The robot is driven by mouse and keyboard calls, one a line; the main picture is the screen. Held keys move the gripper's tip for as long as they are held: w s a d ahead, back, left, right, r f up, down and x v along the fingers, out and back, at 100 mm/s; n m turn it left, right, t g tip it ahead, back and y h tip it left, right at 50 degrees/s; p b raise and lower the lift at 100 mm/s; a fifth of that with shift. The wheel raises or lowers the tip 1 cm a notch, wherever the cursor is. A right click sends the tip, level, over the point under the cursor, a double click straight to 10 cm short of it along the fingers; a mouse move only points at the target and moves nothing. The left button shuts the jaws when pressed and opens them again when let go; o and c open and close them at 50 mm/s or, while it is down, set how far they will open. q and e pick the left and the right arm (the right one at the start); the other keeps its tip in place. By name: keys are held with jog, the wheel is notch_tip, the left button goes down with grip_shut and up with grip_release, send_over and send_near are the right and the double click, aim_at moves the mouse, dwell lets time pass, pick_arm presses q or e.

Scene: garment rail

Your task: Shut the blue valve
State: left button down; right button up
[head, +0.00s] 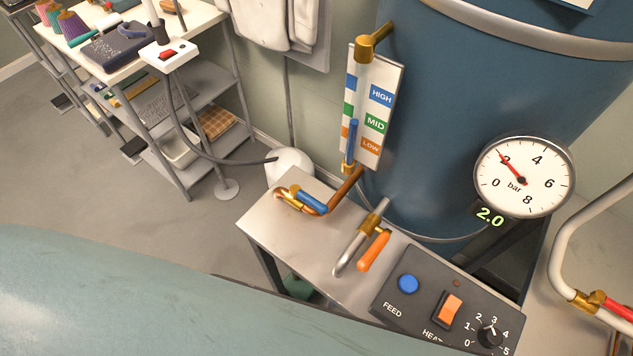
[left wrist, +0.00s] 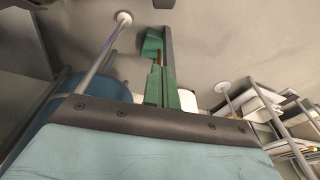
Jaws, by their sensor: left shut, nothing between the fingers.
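The blue valve (head: 312,201) has a blue lever on a brass body, on a bent copper pipe at the far left of the metal bench. Its lever lies roughly along the short pipe run beneath it. My left gripper (left wrist: 163,70) shows in the left wrist view as two green fingers, close together and empty. It points toward the floor area and is not touching the valve. I cannot make it out clearly in the head view. The blue valve is not identifiable in the left wrist view. My right gripper is in neither view.
An orange-handled valve (head: 373,250) stands just right of the blue one. A control box (head: 425,290), pressure gauge (head: 524,177), level gauge (head: 367,115) and blue tank (head: 440,110) surround it. A red-handled valve (head: 618,308) is far right. A scuffed teal surface (head: 150,300) fills the foreground.

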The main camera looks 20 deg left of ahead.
pick_arm(q)
jog(key=w+d+r+t+p, duration=0.1)
jog(key=w+r+p, duration=0.4)
jog(key=r, duration=0.9)
jog(key=w+d+r+t+p, duration=0.15)
jog(key=w+r, duration=0.45)
jog(key=r, duration=0.8)
notch_tip(320, 180, up, 12)
jog(key=m+t+h+p, duration=0.2)
jog(key=t+h+p, duration=0.1)
jog(key=t+p, duration=0.1)
send_over(309, 202)
jog(key=s, duration=0.2)
jog(key=shift+d+f+g, duration=0.1)
jog(key=shift+d+g, duration=0.15)
jog(key=shift+w+f, duration=0.1)
jog(key=shift+w, duration=0.05)
jog(key=w+f, duration=0.1)
jog(key=f, duration=0.1)
jog(key=w+f, duration=0.1)
jog(key=f, duration=0.2)
jog(key=w+d+f, duration=0.1)
jog(key=f, duration=0.1)
jog(key=shift+w+d+f+p, duration=0.1)
jog(key=shift+f+p, duration=0.2)
jog(key=shift+f, duration=0.05)
jog(key=shift+s+f, duration=0.1)
jog(key=shift+s, duration=0.25)
